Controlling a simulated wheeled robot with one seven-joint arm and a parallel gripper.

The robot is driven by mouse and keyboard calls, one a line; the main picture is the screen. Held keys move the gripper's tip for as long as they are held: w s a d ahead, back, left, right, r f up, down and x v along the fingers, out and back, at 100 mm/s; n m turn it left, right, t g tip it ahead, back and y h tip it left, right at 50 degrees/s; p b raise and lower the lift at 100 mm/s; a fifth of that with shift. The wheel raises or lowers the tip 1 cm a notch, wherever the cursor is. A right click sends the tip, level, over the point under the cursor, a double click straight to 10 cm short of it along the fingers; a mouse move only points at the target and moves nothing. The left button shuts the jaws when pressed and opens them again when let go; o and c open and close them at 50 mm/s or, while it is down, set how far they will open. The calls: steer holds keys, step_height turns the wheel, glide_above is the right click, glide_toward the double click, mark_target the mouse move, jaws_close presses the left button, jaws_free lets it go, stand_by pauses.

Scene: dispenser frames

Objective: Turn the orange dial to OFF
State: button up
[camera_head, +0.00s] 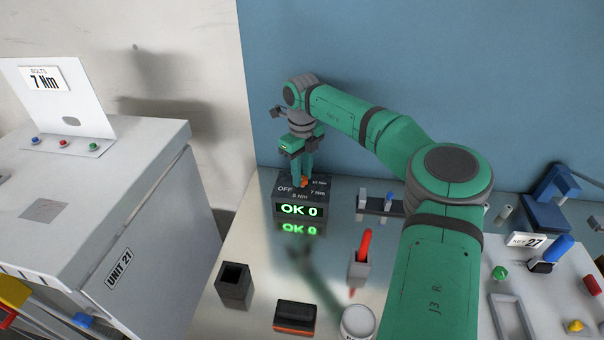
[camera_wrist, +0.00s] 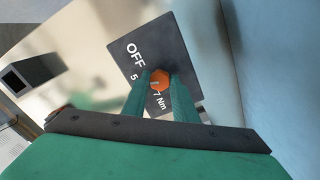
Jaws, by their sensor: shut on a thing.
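The orange dial (camera_wrist: 159,80) is a small hexagonal knob on top of a dark box with white markings OFF, 5 and 7 Nm in the wrist view. In the head view the dial (camera_head: 304,182) is partly hidden by my gripper. My gripper (camera_wrist: 161,86) has its green fingers on both sides of the dial, shut on it from above. A pale mark on the dial lies near the 5 and 7 Nm labels; its exact setting I cannot tell. The dispenser box (camera_head: 284,208) has a green display reading "OK 0". My gripper (camera_head: 301,178) points down at the box.
A dark square holder (camera_head: 234,287) and an orange-black block (camera_head: 296,316) stand in front on the shiny table. A red-handled tool (camera_head: 364,247) stands right of the box. A blue wall (camera_head: 400,70) rises close behind. A white cabinet (camera_head: 100,190) is at left.

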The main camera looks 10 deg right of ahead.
mark_target(303, 178)
steer(key=m, duration=0.4)
steer(key=shift+d+m, duration=0.1)
steer(key=shift+m, duration=2.2)
steer(key=o, duration=1)
steer(key=shift+o, duration=0.2)
step_height(303, 178, up, 11)
steer(key=shift+f, duration=0.1)
